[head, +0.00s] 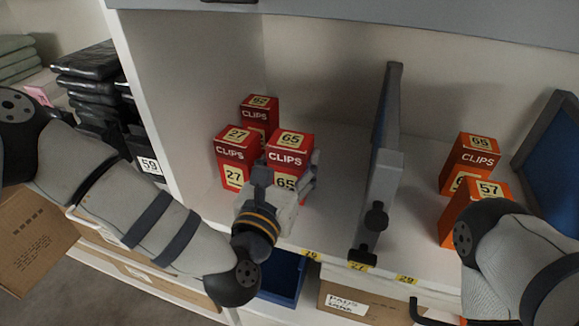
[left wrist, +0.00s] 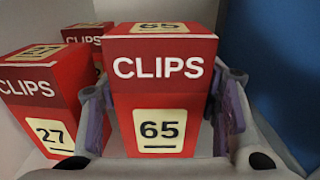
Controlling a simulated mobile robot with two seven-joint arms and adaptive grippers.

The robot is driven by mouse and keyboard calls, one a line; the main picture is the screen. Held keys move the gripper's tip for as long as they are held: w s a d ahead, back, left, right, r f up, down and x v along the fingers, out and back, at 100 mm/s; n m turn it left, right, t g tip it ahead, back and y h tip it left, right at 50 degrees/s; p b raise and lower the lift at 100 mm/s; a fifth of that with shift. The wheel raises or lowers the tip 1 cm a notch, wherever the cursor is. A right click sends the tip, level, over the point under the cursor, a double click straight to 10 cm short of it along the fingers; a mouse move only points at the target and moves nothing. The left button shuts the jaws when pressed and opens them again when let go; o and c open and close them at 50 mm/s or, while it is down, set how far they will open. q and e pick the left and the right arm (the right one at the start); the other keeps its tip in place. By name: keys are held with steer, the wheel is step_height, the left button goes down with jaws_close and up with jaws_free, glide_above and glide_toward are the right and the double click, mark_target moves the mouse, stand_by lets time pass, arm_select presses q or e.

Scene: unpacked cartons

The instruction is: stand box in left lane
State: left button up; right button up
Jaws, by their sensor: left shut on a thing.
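A red CLIPS box marked 65 (head: 290,144) is upright in the left lane of the shelf, left of the grey divider (head: 384,165). My left gripper (head: 288,182) is shut on it from the front, with a finger on each side in the left wrist view (left wrist: 160,112). The box's base is hidden, so I cannot tell if it touches the shelf. A red box marked 27 (head: 235,150) stands just left of it, and another red box (head: 259,110) stands behind. My right gripper is out of view.
Orange CLIPS boxes marked 69 (head: 472,150) and 57 (head: 485,188) stand right of the divider. A blue panel (head: 552,150) is at far right. The white side wall (head: 165,100) bounds the left lane. A blue bin (head: 285,275) and a carton (head: 345,303) are below.

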arm_select(q)
steer(key=shift+f, duration=0.75)
steer(key=shift+f, duration=0.2)
steer(key=o, duration=1.4)
steer(key=shift+o, duration=0.2)
steer(key=shift+r, duration=0.2)
